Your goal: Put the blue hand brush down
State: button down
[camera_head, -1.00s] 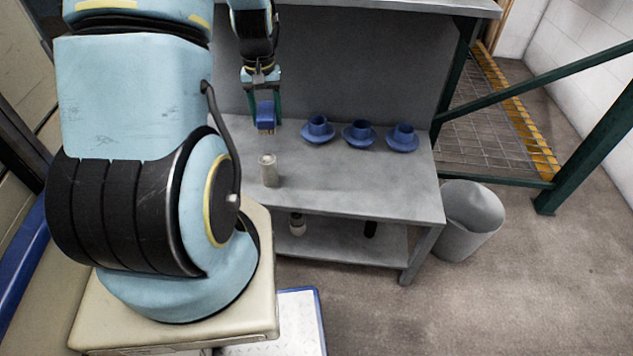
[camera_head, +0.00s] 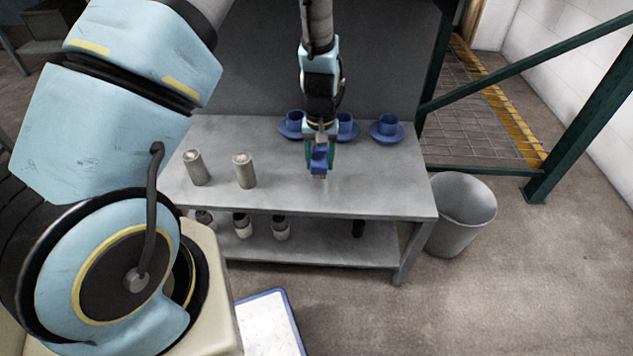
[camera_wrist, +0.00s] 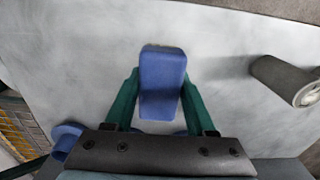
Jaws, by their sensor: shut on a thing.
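The blue hand brush (camera_head: 319,158) is held in my gripper (camera_head: 320,150) over the grey bench top (camera_head: 284,188). In the head view its lighter end points down toward the bench, and I cannot tell whether it touches. In the wrist view the brush (camera_wrist: 162,82) shows as a blue block between the two green fingers of my gripper (camera_wrist: 160,100), which are shut on it.
Two grey cans (camera_head: 195,167) (camera_head: 245,170) stand left of my gripper. Blue cups on saucers, including the right one (camera_head: 388,128), stand along the back of the bench. Several bottles (camera_head: 281,227) are on the lower shelf. A grey bin (camera_head: 461,213) stands right of the bench.

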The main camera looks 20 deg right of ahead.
aim_at(320, 187)
jog(key=shift+f, duration=3.4)
